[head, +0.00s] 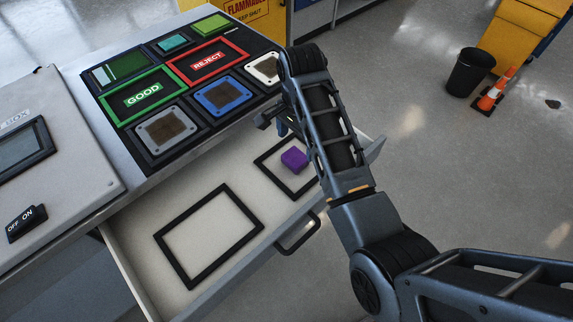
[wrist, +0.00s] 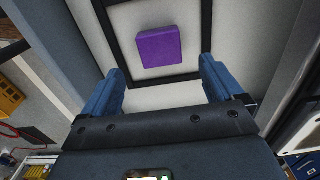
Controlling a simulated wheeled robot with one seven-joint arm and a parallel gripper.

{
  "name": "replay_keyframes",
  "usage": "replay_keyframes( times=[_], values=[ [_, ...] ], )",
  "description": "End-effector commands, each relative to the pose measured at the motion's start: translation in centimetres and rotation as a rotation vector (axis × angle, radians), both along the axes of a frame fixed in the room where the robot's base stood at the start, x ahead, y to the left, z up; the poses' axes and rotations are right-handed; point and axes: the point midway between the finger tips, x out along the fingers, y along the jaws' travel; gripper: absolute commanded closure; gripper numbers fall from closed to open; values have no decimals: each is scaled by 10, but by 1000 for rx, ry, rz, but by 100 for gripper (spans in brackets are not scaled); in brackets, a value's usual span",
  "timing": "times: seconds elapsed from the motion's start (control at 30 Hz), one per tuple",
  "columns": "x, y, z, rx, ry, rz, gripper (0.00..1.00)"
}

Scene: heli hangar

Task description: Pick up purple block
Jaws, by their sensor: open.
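The purple block (head: 294,159) lies in the open drawer, inside a black square outline near the drawer's right end. In the wrist view the purple block (wrist: 159,47) sits just beyond the fingertips, within the black outline (wrist: 112,50). My gripper (wrist: 162,80) is open, with two blue fingers apart and nothing between them. In the head view my gripper (head: 283,124) shows only partly, over the drawer's far side behind my arm. My arm hides part of the right outline and drawer.
The open drawer (head: 140,243) has a second, empty black outline (head: 210,235) to the left and a handle (head: 299,235) at its front. Above it is a panel with GOOD (head: 143,95) and REJECT (head: 208,61) areas. A control box (head: 60,150) stands at left. A bin (head: 470,72) and cone (head: 492,92) stand on the floor.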

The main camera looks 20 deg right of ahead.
Motion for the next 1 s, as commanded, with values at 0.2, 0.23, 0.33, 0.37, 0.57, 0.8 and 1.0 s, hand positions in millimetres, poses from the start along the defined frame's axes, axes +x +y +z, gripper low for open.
replay_keyframes(
  times=[0.2,0.23,0.33,0.37,0.57,0.8,1.0],
  values=[
    [-1,1,-22,0,2,1,6],
    [-1,1,-25,0,2,1,6],
    [-1,3,-39,1,4,1,6],
    [-1,3,-43,1,4,1,6],
    [-1,3,-67,1,1,0,6],
    [-1,3,-71,1,1,0,6],
    [-1,3,-71,1,1,0,21]
  ],
)
